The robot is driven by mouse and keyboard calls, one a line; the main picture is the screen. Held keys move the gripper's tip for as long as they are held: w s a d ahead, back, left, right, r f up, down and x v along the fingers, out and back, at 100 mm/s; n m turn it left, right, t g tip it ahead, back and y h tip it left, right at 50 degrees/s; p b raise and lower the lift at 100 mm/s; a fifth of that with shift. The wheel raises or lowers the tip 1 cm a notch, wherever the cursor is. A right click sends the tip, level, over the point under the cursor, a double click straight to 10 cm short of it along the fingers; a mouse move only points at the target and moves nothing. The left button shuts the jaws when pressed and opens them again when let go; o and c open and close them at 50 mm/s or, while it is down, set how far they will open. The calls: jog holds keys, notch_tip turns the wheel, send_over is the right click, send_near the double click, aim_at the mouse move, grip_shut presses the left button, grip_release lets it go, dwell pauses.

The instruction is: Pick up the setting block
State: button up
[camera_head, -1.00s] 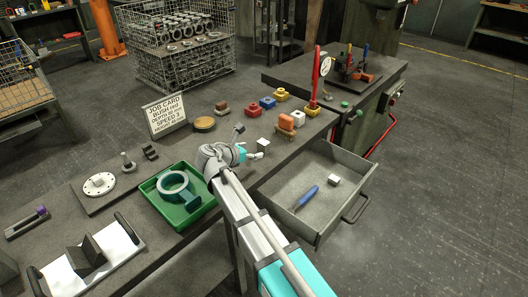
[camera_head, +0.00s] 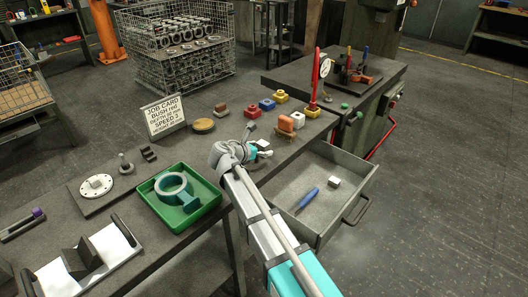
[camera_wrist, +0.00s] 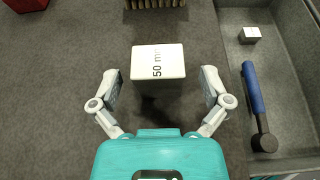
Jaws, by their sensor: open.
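A white block marked "50 mm" (camera_wrist: 158,62), which looks like the setting block, lies on the dark bench top in the wrist view. My gripper (camera_wrist: 160,88) is open and empty, its two fingers spread wider than the block. The block sits just ahead of the fingertips, roughly centred between them, with a gap on each side. In the head view the block (camera_head: 263,144) is a small white patch at my gripper (camera_head: 258,153), partly hidden by it, near the bench's front edge.
An open drawer (camera_head: 348,207) right of the gripper holds a blue-handled tool (camera_head: 307,200) and a small metal cube (camera_head: 334,183). A green tray (camera_head: 211,205) with a ring casting lies to the left.

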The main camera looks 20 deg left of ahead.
jog(key=shift+w+d+f, duration=0.25)
jog(key=shift+w, duration=0.3)
grip_shut()
dwell(0.5)
